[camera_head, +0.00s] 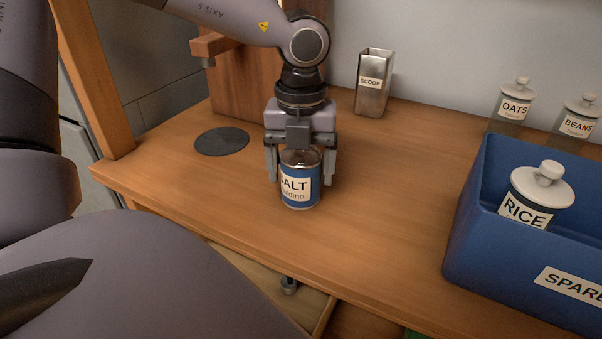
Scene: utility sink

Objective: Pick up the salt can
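The salt can (300,187) is a small blue can with a cream label and a metallic top. It stands upright on the wooden counter (390,200), in the middle of the head view. My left gripper (301,172) points down over it from above. Its two fingers are spread, one on the left and one on the right of the can's upper part, with what look like narrow gaps. The gripper covers the area just behind the can's top. My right gripper is not in view.
A blue bin (463,225) holding a rice jar (541,190) stands at the right. A metal scoop tin (373,84) and the oats (514,105) and beans (577,122) jars stand behind. A dark disc (221,141) lies left of the can. An open drawer (265,280) shows below the front edge.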

